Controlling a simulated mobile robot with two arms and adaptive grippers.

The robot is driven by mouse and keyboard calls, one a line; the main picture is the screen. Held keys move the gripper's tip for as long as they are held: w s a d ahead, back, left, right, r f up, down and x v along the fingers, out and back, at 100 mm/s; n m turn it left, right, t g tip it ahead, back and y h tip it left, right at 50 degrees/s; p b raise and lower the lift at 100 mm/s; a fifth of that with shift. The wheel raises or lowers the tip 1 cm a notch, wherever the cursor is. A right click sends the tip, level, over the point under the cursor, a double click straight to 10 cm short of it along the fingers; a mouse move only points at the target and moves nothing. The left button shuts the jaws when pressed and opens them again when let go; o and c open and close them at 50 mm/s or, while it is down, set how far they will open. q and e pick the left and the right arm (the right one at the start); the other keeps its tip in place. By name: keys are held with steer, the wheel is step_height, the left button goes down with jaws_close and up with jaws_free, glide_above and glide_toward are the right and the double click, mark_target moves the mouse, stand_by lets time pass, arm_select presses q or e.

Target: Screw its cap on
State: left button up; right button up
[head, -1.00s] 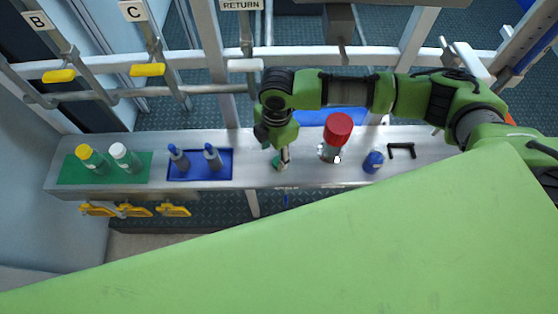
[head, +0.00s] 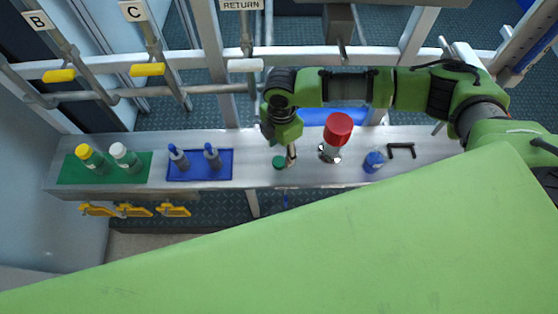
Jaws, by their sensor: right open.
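A small round green cap (head: 279,162) shows on the metal shelf near its middle. From this height I cannot tell whether it sits on a bottle or lies on the shelf. My right gripper (head: 291,156) is open and points down just to the right of the green cap, with a finger close beside it. I cannot tell whether they touch. My left gripper is not in view.
On the metal shelf (head: 245,172) stand yellow-capped (head: 88,157) and white-capped (head: 124,156) bottles, two grey blue-tipped bottles (head: 179,159), a red-topped vessel (head: 338,132), a small blue container (head: 374,161) and a black handle (head: 401,149). Rails and yellow-handled pipes run behind.

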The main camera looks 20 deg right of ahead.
mark_target(280, 161)
steer(key=f, duration=0.5)
steer(key=shift+a+f, duration=0.1)
steer(key=shift+a, duration=0.15)
steer(key=c, duration=0.8)
